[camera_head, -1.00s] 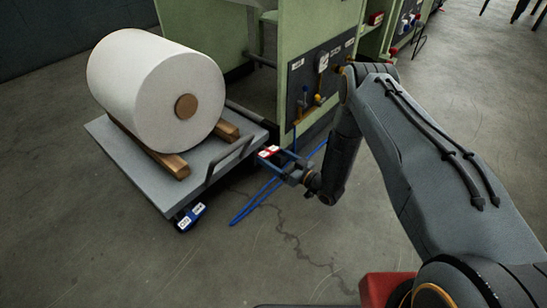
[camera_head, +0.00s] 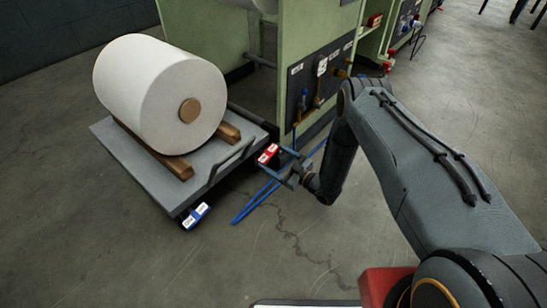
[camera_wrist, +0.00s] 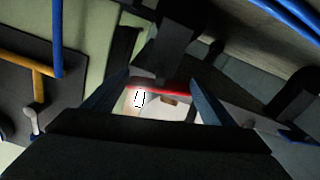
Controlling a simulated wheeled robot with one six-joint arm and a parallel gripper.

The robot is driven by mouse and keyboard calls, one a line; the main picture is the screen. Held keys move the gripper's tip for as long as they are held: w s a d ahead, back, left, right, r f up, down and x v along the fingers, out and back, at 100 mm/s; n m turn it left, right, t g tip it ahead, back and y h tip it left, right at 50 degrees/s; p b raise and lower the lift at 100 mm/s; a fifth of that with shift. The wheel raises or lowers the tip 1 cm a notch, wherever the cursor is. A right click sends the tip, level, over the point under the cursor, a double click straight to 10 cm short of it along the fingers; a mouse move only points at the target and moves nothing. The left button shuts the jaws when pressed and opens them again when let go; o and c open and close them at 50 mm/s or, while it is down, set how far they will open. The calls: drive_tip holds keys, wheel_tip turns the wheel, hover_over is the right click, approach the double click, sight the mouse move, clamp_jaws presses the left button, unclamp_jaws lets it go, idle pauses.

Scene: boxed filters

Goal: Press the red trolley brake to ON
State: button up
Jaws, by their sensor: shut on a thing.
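The red trolley brake (camera_head: 268,153) is a small pedal with white marks at the right corner of the grey trolley (camera_head: 105,132). My gripper (camera_head: 277,162) is at this pedal, one finger on each side, and is shut on it. In the wrist view the red brake (camera_wrist: 165,88) shows as a red edge with a pale, marked face between my two dark fingers. Its lower part is hidden behind the gripper. I cannot read its marks. A blue brake pedal (camera_head: 194,216) with white labels sits at the trolley's front corner, apart from my gripper.
A large white roll (camera_head: 150,95) lies on wooden chocks (camera_head: 180,168) on the trolley. A green machine (camera_head: 310,40) with a dark valve panel (camera_head: 325,75) stands close behind my gripper. Blue lines (camera_head: 255,200) lie on the floor.

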idle(0.4)
drive_tip(key=o, duration=1)
drive_tip(key=shift+o, duration=0.2)
drive_tip(key=shift+d, duration=0.1)
drive_tip(key=p+v, duration=0.3)
drive_tip(key=v, duration=0.4)
drive_tip(key=shift+s+d, duration=0.25)
drive_tip(key=shift+s, duration=0.05)
drive_tip(key=shift+w, duration=0.1)
